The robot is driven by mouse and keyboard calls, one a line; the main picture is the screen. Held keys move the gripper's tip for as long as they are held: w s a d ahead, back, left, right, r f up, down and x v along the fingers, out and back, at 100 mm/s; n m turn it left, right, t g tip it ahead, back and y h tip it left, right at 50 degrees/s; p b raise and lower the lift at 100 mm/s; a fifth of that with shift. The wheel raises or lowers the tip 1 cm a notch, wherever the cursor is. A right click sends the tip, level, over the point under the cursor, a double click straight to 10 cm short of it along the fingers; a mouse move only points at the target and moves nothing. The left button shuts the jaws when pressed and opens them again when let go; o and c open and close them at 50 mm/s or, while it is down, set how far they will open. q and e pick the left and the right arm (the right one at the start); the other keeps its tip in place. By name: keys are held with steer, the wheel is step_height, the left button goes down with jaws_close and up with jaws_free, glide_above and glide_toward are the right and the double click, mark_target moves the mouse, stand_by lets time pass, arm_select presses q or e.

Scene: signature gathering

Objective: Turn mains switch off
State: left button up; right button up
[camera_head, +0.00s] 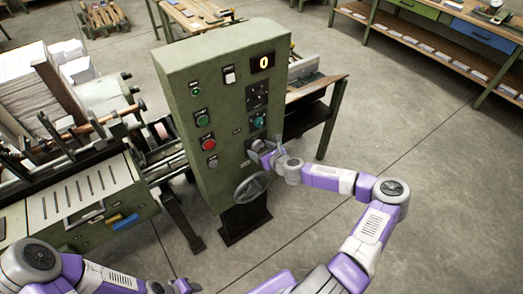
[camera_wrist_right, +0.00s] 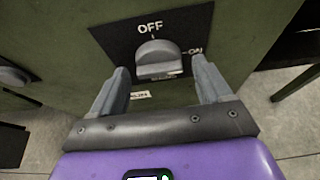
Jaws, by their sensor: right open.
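The mains switch (camera_wrist_right: 158,55) is a grey rotary knob on a black plate low on the green control cabinet (camera_head: 210,110). In the right wrist view, OFF is printed above the knob and ON to its right. A white tick shows just above the knob, under OFF; I cannot tell for sure which mark the knob points at. My right gripper (camera_wrist_right: 160,68) is open, with one finger on each side of the knob; contact is unclear. In the head view, my right gripper (camera_head: 264,152) largely hides the switch. My left gripper (camera_head: 184,287) is at the bottom edge, away from the cabinet.
A machine (camera_head: 85,200) stands left of the cabinet. A dark side table (camera_head: 318,95) stands behind it on the right. The floor at right is clear.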

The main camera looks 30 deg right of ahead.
steer(key=shift+c, duration=0.3)
steer(key=c, duration=1)
steer(key=shift+o, duration=0.2)
steer(key=shift+a+f+n+t+h+b, duration=0.1)
steer(key=shift+n+t+h+b, duration=0.8)
steer(key=shift+n+b, duration=1.15)
steer(key=shift+d+n+t+h+b, duration=0.1)
steer(key=shift+n+t+h+b, duration=0.25)
steer(key=shift+n+h+b, duration=1.65)
steer(key=shift+a+f+n+t+h+b, duration=0.1)
steer(key=shift+n+t+h+b, duration=0.5)
steer(key=shift+n+b, duration=1.55)
steer(key=shift+r+n+p, duration=0.1)
steer(key=shift+n+p, duration=0.5)
steer(key=shift+p, duration=0.05)
